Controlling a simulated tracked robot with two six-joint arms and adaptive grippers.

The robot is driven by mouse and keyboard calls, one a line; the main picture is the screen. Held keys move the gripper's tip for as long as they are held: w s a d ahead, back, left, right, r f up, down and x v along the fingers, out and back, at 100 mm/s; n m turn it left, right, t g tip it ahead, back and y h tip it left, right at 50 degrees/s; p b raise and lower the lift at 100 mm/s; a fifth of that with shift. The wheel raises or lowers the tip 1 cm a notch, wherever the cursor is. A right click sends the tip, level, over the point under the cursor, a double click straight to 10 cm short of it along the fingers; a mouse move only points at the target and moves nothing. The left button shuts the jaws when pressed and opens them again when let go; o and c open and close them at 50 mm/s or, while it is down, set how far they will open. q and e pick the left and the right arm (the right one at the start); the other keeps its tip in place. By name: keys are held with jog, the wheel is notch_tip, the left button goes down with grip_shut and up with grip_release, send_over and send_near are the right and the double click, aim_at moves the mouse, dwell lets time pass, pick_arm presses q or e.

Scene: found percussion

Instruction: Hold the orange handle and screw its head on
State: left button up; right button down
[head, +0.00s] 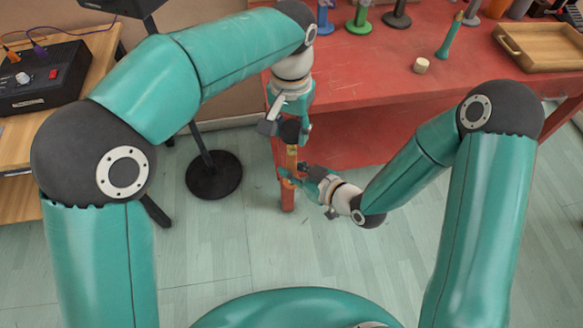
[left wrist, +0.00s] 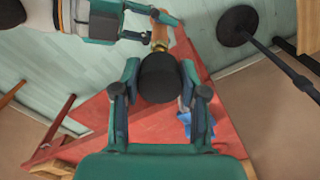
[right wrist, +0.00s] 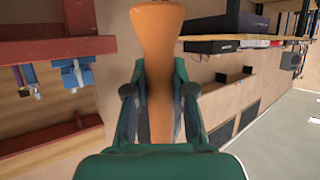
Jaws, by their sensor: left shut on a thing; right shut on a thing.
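The orange handle (head: 291,158) stands roughly upright in front of the red table. My right gripper (head: 292,174) is shut on it from the side; in the right wrist view the handle (right wrist: 157,45) rises between the fingers. The black head (head: 290,131) is above the handle, in line with it. My left gripper (head: 290,122) is shut on the head, with a finger on each side in the left wrist view (left wrist: 158,78). A brass-coloured part (left wrist: 160,46) shows between head and handle. I cannot tell whether the threads are engaged.
The red table (head: 370,90) lies behind the grippers, with a wooden tray (head: 507,49), a small pale cylinder (head: 421,65) and several coloured stands along its back. A black stand base (head: 214,175) is on the floor to the left. Open floor lies in front.

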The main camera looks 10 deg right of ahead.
pick_arm(q)
jog(key=shift+s, duration=0.15)
dwell(0.4)
jog(key=shift+f, duration=0.85)
jog(key=shift+f, duration=0.6)
